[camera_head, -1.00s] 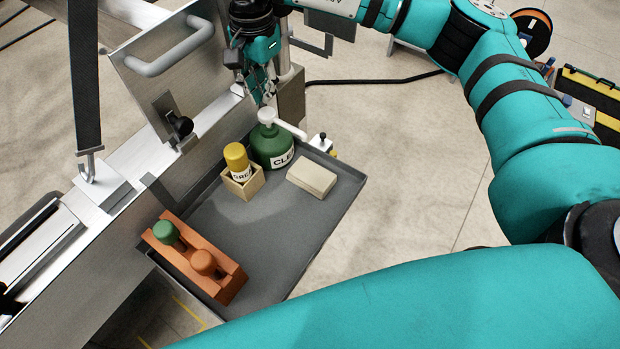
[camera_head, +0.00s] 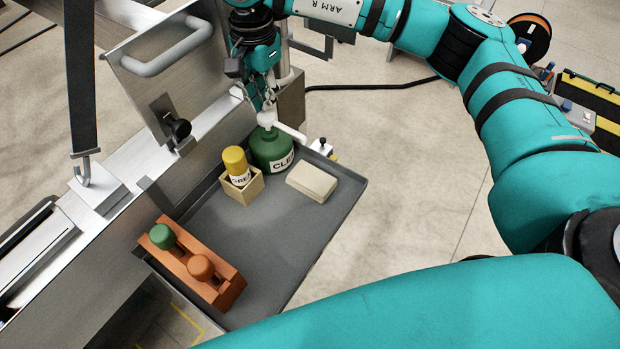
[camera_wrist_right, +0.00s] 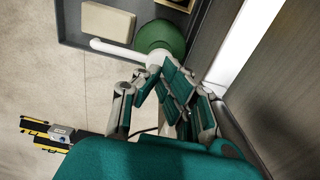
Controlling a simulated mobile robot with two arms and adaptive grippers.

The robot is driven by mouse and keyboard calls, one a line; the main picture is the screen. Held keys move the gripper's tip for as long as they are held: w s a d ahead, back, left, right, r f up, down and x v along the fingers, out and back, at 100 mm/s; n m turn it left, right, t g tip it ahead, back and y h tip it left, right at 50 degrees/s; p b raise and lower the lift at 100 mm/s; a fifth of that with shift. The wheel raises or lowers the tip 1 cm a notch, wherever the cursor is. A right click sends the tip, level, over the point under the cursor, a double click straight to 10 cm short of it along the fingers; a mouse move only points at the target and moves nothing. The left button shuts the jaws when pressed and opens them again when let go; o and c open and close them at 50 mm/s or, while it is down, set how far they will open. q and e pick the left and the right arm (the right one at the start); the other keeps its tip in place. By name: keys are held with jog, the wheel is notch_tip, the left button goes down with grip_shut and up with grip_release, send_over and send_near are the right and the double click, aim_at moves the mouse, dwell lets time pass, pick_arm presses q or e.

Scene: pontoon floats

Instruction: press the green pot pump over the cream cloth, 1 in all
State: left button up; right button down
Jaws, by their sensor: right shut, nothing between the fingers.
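The green pot (camera_head: 270,150) stands at the back of the grey tray, with a white pump head (camera_head: 268,119) and a white spout (camera_head: 291,132) pointing right, over the cream cloth's side. The cream cloth (camera_head: 312,182) lies folded on the tray, right of the pot. My right gripper (camera_head: 265,104) is shut and empty, pointing down with its fingertips at the pump head; contact is hard to tell. In the right wrist view the fingers (camera_wrist_right: 155,75) come together by the pump head, with the green pot (camera_wrist_right: 160,37) beyond. My left gripper is not in view.
A yellow bottle (camera_head: 236,162) stands in a small wooden box (camera_head: 241,188) left of the pot. An orange holder (camera_head: 222,289) with green and orange knobs sits at the tray's front left. The tray's middle (camera_head: 262,235) is clear. A metal wall rises on the left.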

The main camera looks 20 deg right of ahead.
aim_at(266, 116)
jog(key=shift+f, duration=0.2)
dwell(0.5)
jog(key=shift+f+b, duration=1.65)
jog(key=shift+s, duration=0.1)
jog(key=shift+r+p, duration=0.7)
jog(key=shift+r, duration=1.05)
notch_tip(266, 116, up, 6)
jog(key=p, duration=0.2)
jog(key=shift+p, duration=0.4)
